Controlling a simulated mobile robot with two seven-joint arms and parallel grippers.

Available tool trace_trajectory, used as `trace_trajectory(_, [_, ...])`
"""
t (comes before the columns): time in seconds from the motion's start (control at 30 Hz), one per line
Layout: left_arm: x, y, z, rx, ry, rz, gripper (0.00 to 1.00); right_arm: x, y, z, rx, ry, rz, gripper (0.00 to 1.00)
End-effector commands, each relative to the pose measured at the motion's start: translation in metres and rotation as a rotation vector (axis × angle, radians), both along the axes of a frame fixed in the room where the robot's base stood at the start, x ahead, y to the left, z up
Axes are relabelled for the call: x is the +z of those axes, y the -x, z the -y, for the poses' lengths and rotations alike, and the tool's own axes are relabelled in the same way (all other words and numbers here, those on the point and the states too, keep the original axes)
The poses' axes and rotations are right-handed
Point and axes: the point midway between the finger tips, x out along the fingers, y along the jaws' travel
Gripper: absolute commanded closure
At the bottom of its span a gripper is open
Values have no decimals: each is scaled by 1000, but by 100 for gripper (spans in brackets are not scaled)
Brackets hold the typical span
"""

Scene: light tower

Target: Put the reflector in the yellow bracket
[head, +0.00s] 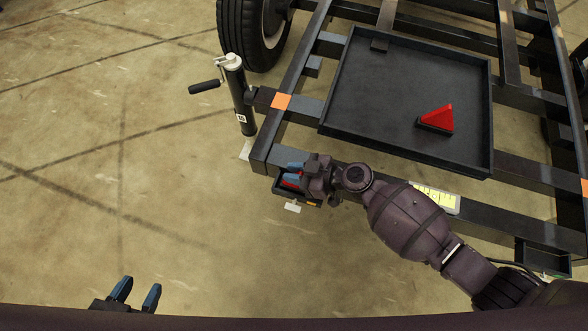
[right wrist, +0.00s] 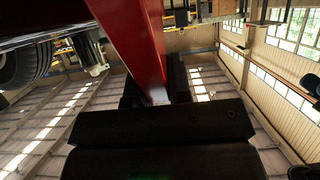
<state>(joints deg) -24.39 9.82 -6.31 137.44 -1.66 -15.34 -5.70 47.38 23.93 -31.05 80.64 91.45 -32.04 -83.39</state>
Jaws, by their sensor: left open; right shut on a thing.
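My right gripper (head: 291,174) is shut on a red reflector (head: 292,180), mostly hidden between its blue fingertips. The held reflector fills the top middle of the right wrist view as a red bar (right wrist: 138,40). The gripper is over a small dark bracket with a yellow mark (head: 311,204) at the frame's near left corner. I cannot tell whether the reflector is inside the bracket or just above it. A second red triangular reflector (head: 437,118) stands on a dark base in the tray. My left gripper (head: 136,291) is open and empty at the lower left, above the floor.
The black tray (head: 350,95) lies on the dark trailer frame (head: 520,178). A jack (head: 238,95) with a handle and a wheel (head: 252,30) stand at the left. Another dark bracket (head: 545,262) is at the near right corner. The floor at left is clear.

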Motion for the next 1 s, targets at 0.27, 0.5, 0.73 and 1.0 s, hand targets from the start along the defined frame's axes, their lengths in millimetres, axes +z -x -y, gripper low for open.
trace_trajectory(0.27, [-3,2,0,1,4,-5,57,-2,0,0,0,-1,-1,100])
trace_trajectory(0.5, [-1,0,-1,6,8,11,57,-2,-1,0,0,-1,0,57])
trace_trajectory(0.73, [1,-1,-1,6,7,16,57,-2,-1,0,0,-1,1,56])
trace_trajectory(1.0, [4,-2,0,3,-2,4,57,7,2,10,-1,1,3,56])
